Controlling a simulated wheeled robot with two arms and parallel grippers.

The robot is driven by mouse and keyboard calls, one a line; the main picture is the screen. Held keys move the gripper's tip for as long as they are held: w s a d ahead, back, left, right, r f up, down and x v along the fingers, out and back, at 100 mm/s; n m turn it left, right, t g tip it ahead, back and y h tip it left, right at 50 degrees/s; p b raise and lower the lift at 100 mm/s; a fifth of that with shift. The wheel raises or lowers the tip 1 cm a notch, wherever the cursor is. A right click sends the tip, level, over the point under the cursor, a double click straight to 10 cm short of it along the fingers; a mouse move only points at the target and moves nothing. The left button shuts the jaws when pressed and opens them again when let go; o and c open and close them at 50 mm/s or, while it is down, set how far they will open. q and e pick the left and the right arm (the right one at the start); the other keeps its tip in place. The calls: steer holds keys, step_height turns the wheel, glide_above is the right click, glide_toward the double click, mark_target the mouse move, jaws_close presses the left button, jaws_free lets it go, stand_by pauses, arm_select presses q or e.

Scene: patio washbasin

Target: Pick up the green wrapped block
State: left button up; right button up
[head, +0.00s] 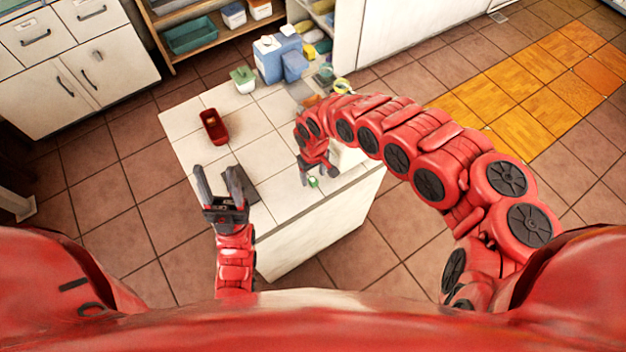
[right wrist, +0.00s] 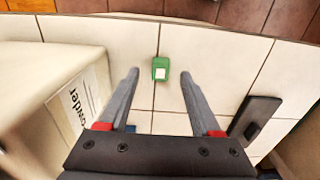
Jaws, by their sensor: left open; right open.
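The green wrapped block (right wrist: 160,69) lies on the white tiled counter, with a pale label on its top. In the head view the block (head: 313,182) shows near the counter's front right edge, just below my right gripper. My right gripper (right wrist: 158,78) is open, its two fingers pointing at the block with one finger to either side of its line. The block is slightly beyond or level with the fingertips; I cannot tell the height gap. My left gripper (head: 219,172) is open and empty at the counter's left front edge.
A dark flat object (head: 241,186) lies beside my left gripper; a dark slab (right wrist: 255,118) shows right of my right gripper. A pale box with printed lettering (right wrist: 78,105) stands close on the left. A red tray (head: 213,127) and a green-topped container (head: 243,79) stand farther back.

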steer(key=shift+f, duration=1.15)
jaws_close()
